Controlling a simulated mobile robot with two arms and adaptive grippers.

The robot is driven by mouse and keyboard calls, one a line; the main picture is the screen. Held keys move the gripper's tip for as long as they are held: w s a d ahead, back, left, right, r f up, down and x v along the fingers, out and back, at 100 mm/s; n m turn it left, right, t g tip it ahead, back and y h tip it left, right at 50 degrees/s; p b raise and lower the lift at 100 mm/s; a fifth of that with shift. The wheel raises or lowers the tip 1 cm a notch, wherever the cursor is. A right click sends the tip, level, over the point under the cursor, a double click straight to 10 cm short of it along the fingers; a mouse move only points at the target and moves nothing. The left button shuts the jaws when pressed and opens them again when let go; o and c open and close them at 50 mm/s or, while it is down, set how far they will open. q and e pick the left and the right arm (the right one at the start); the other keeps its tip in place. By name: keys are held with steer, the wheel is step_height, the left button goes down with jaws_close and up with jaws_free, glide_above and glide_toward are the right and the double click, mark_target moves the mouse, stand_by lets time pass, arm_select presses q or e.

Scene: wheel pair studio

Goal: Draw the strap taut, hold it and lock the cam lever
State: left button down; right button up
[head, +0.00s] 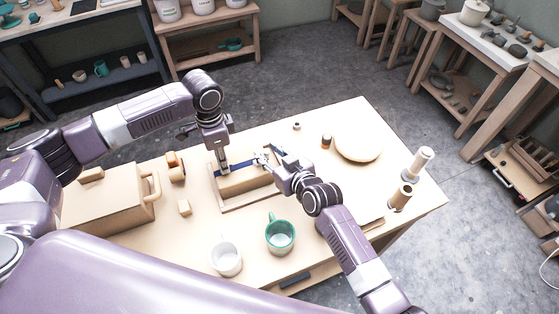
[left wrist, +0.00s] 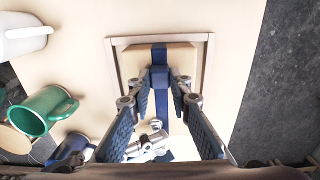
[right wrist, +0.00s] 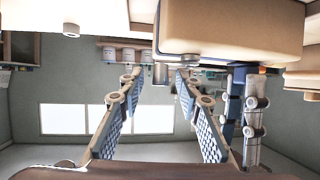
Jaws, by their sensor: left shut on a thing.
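A blue strap (head: 246,163) runs over a pale block (head: 245,183) in a wooden frame (head: 226,207). It also shows in the left wrist view (left wrist: 159,54). My left gripper (head: 225,170) points down at the strap's left part, shut on a blue tab (left wrist: 160,78) of the strap between its fingertips. My right gripper (head: 270,162) is at the block's right end, by the cam buckle; its fingers (right wrist: 157,76) stand apart with nothing seen between them. The cam lever is too small and covered to tell its position. The block's side (right wrist: 230,35) fills the top of the right wrist view.
A white mug (head: 226,259) and a green mug (head: 280,237) stand in front of the frame. A large box with a handle (head: 105,200) is at left. A round disc (head: 358,145) and upright rollers (head: 400,197) are at right. Bare tabletop lies between.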

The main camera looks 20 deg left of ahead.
steer(key=v, duration=1.1)
stand_by(0.8)
arm_select(q)
steer(key=c, duration=1.7)
jaws_free()
step_height(320, 180, up, 12)
arm_select(e)
steer(key=shift+f, duration=0.1)
